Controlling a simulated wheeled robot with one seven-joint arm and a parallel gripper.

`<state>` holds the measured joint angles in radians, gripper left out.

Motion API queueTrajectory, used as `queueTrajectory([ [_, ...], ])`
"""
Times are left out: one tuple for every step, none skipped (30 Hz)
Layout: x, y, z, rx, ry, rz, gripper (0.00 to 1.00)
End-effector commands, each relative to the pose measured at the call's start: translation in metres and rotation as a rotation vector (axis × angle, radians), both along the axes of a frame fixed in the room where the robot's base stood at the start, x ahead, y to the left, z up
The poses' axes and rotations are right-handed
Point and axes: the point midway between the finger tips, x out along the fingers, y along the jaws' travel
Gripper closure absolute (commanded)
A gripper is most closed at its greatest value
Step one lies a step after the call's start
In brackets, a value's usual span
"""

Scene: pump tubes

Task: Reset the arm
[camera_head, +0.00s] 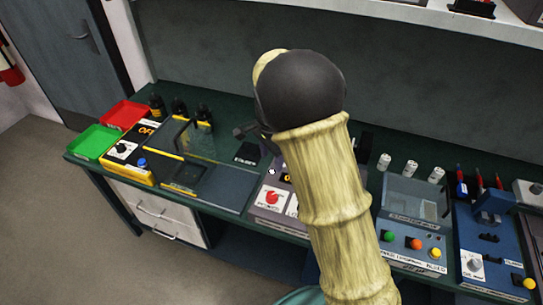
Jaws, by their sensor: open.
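My arm rises from the bottom of the view, with pale ribbed links and a dark rounded joint at its upper end. My gripper (246,131) shows only in part as a small dark shape to the left of that joint, above the workbench (232,207). The jaws are open, and I see nothing held in them. The rest of the gripper is hidden behind the arm.
A red tray (122,114) and a green tray (94,142) sit at the bench's left end. Several devices with buttons line the bench, including a clear-lidded box (412,200). A shelf (440,14) runs above. Floor at left is clear.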

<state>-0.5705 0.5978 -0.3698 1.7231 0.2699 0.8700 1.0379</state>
Motion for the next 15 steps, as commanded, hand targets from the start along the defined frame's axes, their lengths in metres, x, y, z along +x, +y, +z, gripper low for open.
queueTrajectory([
  [0.0,0.0,0.0,0.0,0.0,0.0,0.46],
  [0.0,0.0,0.0,0.0,0.0,0.0,0.46],
  [0.0,0.0,0.0,0.0,0.0,0.0,0.46],
  [0.0,0.0,0.0,0.0,0.0,0.0,0.46],
  [0.0,0.0,0.0,0.0,0.0,0.0,0.46],
  [0.0,0.0,0.0,0.0,0.0,0.0,0.46],
  [0.0,0.0,0.0,0.0,0.0,0.001,0.46],
  [0.0,-0.001,0.0,0.001,-0.001,0.003,0.46],
  [-0.002,-0.004,0.001,0.003,-0.002,0.009,0.46],
  [-0.003,-0.007,0.002,0.004,-0.004,0.016,0.46],
  [-0.005,-0.011,0.003,0.006,-0.005,0.027,0.46],
  [-0.009,-0.018,0.004,0.01,-0.01,0.048,0.46],
  [-0.013,-0.025,0.006,0.013,-0.014,0.069,0.46],
  [-0.017,-0.032,0.008,0.015,-0.02,0.094,0.46],
  [-0.025,-0.043,0.01,0.02,-0.029,0.134,0.46],
])
